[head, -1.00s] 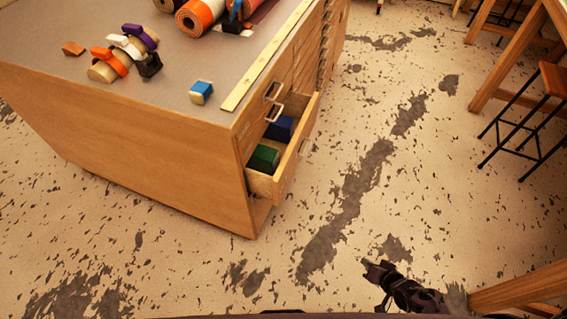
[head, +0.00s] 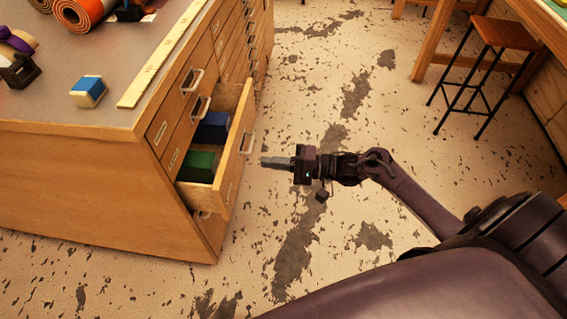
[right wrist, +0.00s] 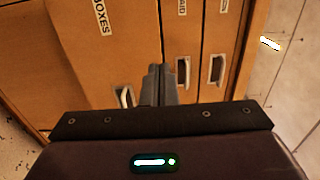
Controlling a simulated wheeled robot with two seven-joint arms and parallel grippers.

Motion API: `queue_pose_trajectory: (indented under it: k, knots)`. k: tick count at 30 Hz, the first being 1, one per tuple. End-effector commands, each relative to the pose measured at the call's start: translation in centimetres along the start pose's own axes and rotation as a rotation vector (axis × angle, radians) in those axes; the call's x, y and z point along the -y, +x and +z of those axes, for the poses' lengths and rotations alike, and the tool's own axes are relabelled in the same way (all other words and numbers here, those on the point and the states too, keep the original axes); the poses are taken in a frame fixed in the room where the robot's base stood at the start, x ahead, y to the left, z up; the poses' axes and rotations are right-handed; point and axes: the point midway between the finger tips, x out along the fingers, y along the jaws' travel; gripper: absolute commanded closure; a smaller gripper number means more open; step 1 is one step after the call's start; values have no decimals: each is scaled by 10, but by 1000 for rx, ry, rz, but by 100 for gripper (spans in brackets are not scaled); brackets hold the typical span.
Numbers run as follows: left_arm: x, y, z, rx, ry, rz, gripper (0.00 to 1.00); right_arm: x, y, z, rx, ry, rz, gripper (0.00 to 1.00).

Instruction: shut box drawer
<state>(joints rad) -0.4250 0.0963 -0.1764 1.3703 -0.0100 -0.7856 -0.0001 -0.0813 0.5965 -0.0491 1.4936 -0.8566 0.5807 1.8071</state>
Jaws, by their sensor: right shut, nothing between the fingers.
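The box drawer (head: 228,160) is pulled out from the wooden cabinet (head: 90,185), near its front corner. A green box (head: 198,165) and a blue box (head: 213,127) lie inside it. In the right wrist view the drawer front (right wrist: 95,35) carries a label ending in "OXES" and a metal handle (right wrist: 123,97). My right gripper (head: 264,162) is shut and empty, a little to the right of the drawer front and pointing at it. Its fingers also show in the right wrist view (right wrist: 158,84), in front of the cabinet. My left gripper is not in view.
Closed drawers with handles (head: 193,78) sit above and beyond the open one. The cabinet top holds a ruler (head: 160,60), a blue block (head: 88,91) and several rolls. A stool (head: 490,50) stands at the right. The floor between is clear.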

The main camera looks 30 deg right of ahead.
Motion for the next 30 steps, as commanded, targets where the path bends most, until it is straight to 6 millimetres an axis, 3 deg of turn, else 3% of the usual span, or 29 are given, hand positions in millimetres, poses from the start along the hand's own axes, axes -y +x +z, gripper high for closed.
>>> queue_pose_trajectory:
  k: [6, 12, 27, 30]
  knots:
    - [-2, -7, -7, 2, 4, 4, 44, 0, 47, 0, 1, 0, -3, 100]
    - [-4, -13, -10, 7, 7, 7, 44, -1, 72, 0, -1, 1, 1, 100]
    - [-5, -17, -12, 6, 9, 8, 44, -1, 82, 0, -2, 0, 1, 100]
    - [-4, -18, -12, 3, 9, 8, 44, 0, 93, -1, -2, 0, -2, 100]
